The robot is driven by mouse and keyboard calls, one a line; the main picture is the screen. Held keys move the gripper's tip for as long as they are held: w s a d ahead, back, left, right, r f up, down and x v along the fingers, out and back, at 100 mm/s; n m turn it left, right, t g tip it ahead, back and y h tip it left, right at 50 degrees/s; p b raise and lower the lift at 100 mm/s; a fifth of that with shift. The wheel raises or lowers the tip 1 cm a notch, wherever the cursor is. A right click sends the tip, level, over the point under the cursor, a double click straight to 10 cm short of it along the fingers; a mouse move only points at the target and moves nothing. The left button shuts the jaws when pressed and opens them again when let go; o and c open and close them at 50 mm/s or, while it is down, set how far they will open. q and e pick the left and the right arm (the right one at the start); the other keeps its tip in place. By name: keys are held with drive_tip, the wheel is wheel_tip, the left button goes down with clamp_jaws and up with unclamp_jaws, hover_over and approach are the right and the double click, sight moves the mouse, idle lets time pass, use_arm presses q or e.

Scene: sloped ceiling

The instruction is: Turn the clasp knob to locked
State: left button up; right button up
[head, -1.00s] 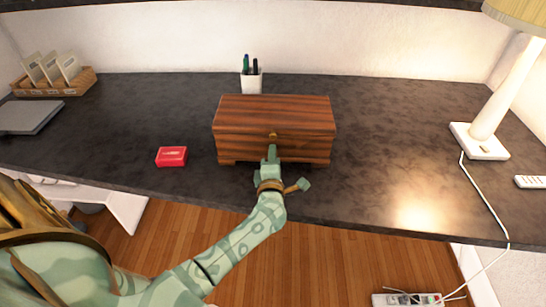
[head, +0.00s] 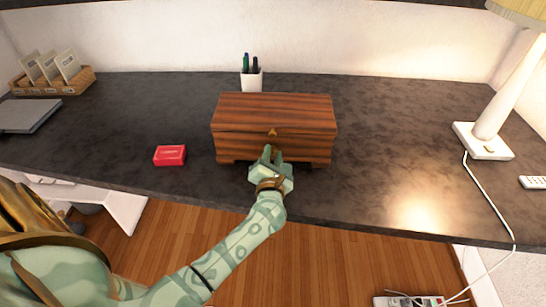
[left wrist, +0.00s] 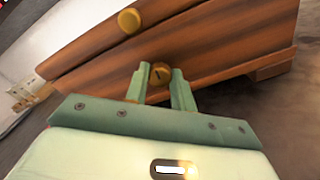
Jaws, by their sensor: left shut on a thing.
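A striped brown wooden box (head: 285,111) stands closed on the dark desk, with a round brass knob (head: 273,132) on its upper front. The same upper knob shows in the left wrist view (left wrist: 129,20). Below it, the clasp knob (left wrist: 159,73) is round and brass with a short dark mark on its face. My left gripper (head: 272,152) reaches the box front from below and is shut on the clasp knob, one finger on each side. In the head view my gripper hides the clasp knob. My right gripper is not in view.
A red box (head: 170,155) lies left of the wooden box. A pen cup (head: 252,80) stands behind it. A lamp (head: 485,141) with a cord is at the right, and a grey laptop-like slab (head: 30,115) at the left. The desk (head: 400,140) right of the box is clear.

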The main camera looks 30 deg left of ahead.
use_arm(q)
drive_tip(key=shift+f+n, duration=0.15)
drive_tip(key=shift+n, duration=0.35)
drive_tip(key=o, duration=1)
drive_tip(key=p+v, duration=0.1)
drive_tip(key=v, duration=1.5)
drive_tip(key=shift+s, duration=0.25)
drive_tip(key=shift+w+d, duration=0.1)
drive_tip(key=shift+d, duration=0.05)
